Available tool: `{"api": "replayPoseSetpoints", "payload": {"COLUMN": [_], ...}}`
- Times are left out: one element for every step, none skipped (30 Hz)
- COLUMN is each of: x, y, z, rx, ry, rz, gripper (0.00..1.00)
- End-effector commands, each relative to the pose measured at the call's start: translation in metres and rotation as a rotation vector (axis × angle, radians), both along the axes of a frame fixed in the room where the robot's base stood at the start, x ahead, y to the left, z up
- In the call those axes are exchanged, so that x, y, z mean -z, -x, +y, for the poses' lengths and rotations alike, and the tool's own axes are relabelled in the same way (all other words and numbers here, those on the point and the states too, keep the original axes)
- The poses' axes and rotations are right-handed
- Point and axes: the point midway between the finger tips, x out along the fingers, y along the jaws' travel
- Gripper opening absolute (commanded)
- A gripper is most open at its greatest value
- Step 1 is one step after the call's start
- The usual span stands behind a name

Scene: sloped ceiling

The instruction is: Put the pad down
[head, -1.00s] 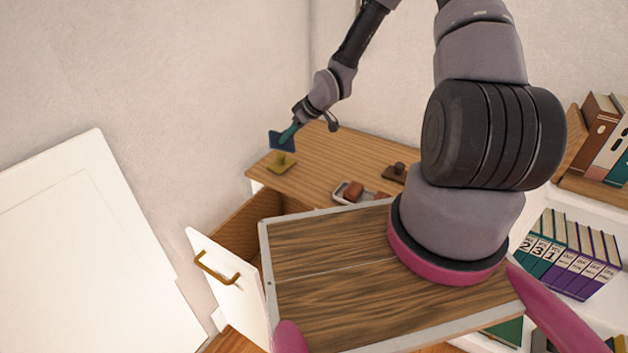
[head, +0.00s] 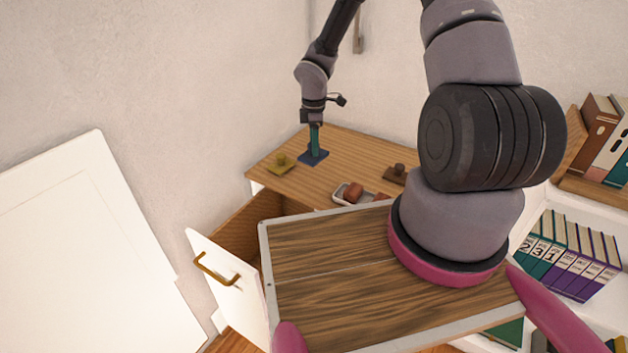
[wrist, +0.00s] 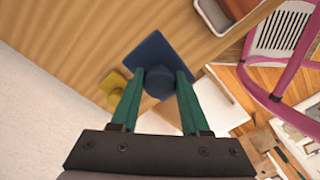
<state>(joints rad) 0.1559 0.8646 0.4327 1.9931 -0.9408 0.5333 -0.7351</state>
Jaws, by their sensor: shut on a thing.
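The pad is a dark blue square plate (head: 314,158) with a round blue knob, which shows in the wrist view (wrist: 161,60). In the head view it lies flat at the surface of the wooden desk (head: 340,152), near its back left edge. I cannot tell whether it fully touches the wood. My gripper (head: 315,150) points straight down over it, its green fingers shut on the knob. The wrist view shows the two fingertips (wrist: 160,74) on either side of the knob.
A yellow pad with a knob (head: 281,163) lies just left of the blue one. A tray with a brown block (head: 351,193) and a dark brown knobbed pad (head: 396,174) are to the right.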

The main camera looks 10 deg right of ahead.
Motion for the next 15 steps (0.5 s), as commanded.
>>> {"api": "replayPoseSetpoints", "payload": {"x": [0.006, 0.011, 0.018, 0.024, 0.029, 0.035, 0.039, 0.043, 0.046, 0.048, 0.05, 0.052, 0.055, 0.058, 0.064], "y": [0.001, 0.001, 0.001, 0.001, 0.001, 0.001, 0.001, 0.001, 0.001, 0.0, 0.0, 0.0, 0.0, 0.001, 0.001], "z": [0.0, 0.0, 0.0, 0.001, 0.001, 0.0, 0.0, 0.001, 0.001, 0.001, 0.001, 0.001, 0.0, 0.0, 0.0], "rx": [-0.001, 0.0, 0.0, -0.001, -0.001, 0.0, 0.001, 0.001, 0.0, -0.001, 0.0, 0.001, 0.002, 0.002, 0.001], "ry": [0.0, 0.0, 0.001, 0.0, 0.0, 0.0, 0.0, 0.0, -0.001, 0.0, 0.0, 0.0, 0.0, -0.001, -0.001], "rz": [0.003, 0.004, 0.005, 0.004, 0.004, 0.004, 0.004, 0.003, 0.002, 0.001, 0.001, 0.001, 0.002, 0.002, 0.002], "gripper": [0.01, 0.01, 0.01, 0.01, 0.01, 0.01, 0.01, 0.01, 0.01, 0.01, 0.01, 0.01, 0.01, 0.01, 0.01]}}
